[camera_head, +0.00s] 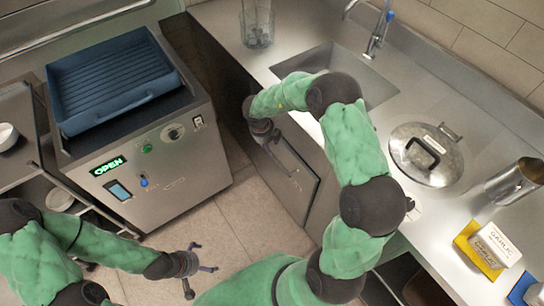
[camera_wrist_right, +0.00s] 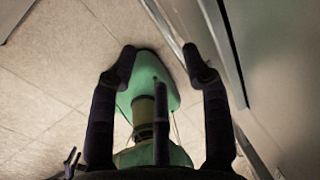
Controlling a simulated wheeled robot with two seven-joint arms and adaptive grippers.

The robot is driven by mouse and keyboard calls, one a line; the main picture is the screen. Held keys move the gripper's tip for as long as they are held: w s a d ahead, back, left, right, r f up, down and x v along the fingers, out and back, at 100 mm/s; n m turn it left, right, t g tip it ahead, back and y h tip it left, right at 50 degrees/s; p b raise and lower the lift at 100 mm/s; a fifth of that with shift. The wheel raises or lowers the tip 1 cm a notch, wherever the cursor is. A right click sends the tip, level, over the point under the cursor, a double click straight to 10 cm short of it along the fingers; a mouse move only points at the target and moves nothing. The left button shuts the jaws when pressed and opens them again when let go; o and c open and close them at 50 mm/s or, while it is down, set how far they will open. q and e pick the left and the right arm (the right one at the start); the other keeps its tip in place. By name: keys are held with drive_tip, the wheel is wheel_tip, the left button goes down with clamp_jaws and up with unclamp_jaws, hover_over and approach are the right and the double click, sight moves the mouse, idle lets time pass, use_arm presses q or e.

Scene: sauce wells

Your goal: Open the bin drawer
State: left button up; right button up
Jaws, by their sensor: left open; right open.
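The bin drawer appears to be the grey front panel (camera_head: 292,183) under the counter, below the sink, with a dark bar (camera_head: 300,160) across its upper part. My right gripper (camera_head: 268,140) is open and empty close to the top left of this panel. In the right wrist view the open fingers (camera_wrist_right: 162,62) have only floor and my own green body between them. The panel (camera_wrist_right: 285,70) rises on the right there, close beside the right finger; I cannot tell whether they touch. My left gripper (camera_head: 200,268) is open and empty, low over the floor.
A steel machine (camera_head: 190,165) with a lit OPEN sign and a blue tray (camera_head: 110,80) stands left. The counter (camera_head: 400,110) holds a sink (camera_head: 375,92), a lidded pot (camera_head: 427,155) and a garlic container (camera_head: 495,244). Tiled floor (camera_head: 245,215) is clear between.

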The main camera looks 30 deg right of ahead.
sight(273, 157)
drive_tip(key=f+b, duration=0.1)
drive_tip(key=f, duration=0.2)
drive_tip(key=d+f+b, duration=0.1)
drive_tip(key=f, duration=0.2)
drive_tip(key=f+b, duration=0.2)
drive_tip(key=shift+d+f, duration=0.35)
drive_tip(key=shift+f, duration=0.05)
clamp_jaws()
